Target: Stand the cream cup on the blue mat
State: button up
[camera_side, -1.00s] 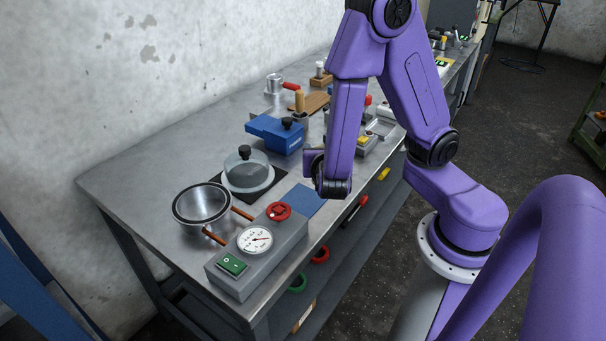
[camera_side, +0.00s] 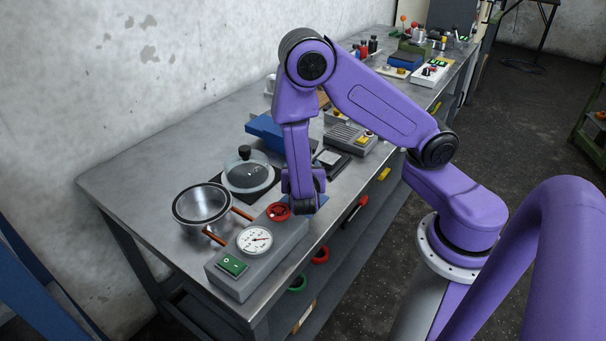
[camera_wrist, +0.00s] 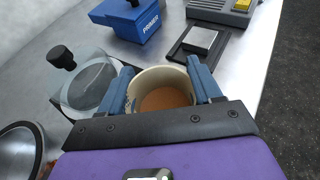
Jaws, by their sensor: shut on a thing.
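The cream cup (camera_wrist: 150,80) shows in the wrist view from above, held between the two blue fingers of my gripper (camera_wrist: 160,72). Its open mouth faces the camera and its inside is orange-brown at the bottom. In the side view my gripper (camera_side: 300,205) is low over the bench's front part and hides the cup. Whether the cup touches the mat cannot be told.
A grey box with a gauge (camera_side: 255,240) and red knob stands close in front. A glass-lidded dish (camera_side: 247,176) and a steel bowl (camera_side: 201,204) with wooden handles stand left. A blue box (camera_wrist: 132,22) and a dark-framed plate (camera_wrist: 198,42) lie beyond.

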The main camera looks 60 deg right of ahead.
jog(key=shift+f, duration=0.9)
jog(key=shift+f, duration=0.2)
jog(key=shift+f, duration=0.1)
jog(key=o, duration=1.2)
jog(key=shift+f, duration=0.15)
jog(key=shift+c, duration=0.2)
jog(key=shift+r, duration=0.25)
jog(key=v, duration=1.2)
jog(key=shift+r, duration=0.25)
jog(key=s+r+m+g+y, duration=0.4)
jog(key=s+m+y, duration=0.2)
jog(key=s, duration=0.1)
jog(key=s+r+m+g+y, duration=0.4)
jog(key=s+r+m+y, duration=0.1)
jog(key=s, duration=0.3)
jog(key=shift+s+r+m+y, duration=0.3)
jog(key=shift+m+y, duration=0.1)
jog(key=shift+m, duration=0.3)
